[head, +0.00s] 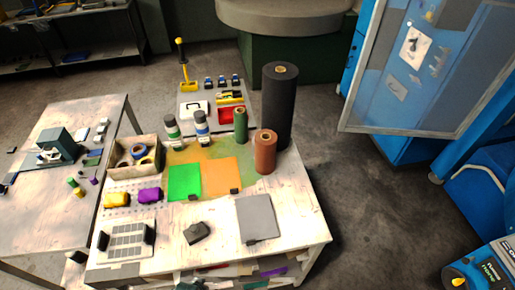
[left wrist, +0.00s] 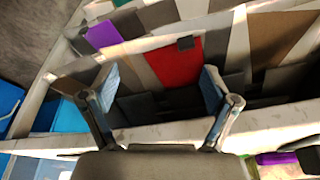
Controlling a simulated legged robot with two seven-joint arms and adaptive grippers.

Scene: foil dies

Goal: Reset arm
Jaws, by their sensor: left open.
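My left gripper (left wrist: 160,82) shows in the left wrist view with its two fingers spread wide apart and nothing between them. Behind the fingers is a red sheet or folder (left wrist: 176,62) with a dark clip at its top edge. It stands among several sheets in a rack; I cannot tell how far the fingers are from it.
The worktable (head: 290,238) holds a green sheet (head: 184,180), an orange sheet (head: 221,176), a grey pad (head: 257,218), a tall black roll (head: 279,105), a brown roll (head: 265,152) and a tape box (head: 119,170). A second table (head: 40,205) stands left.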

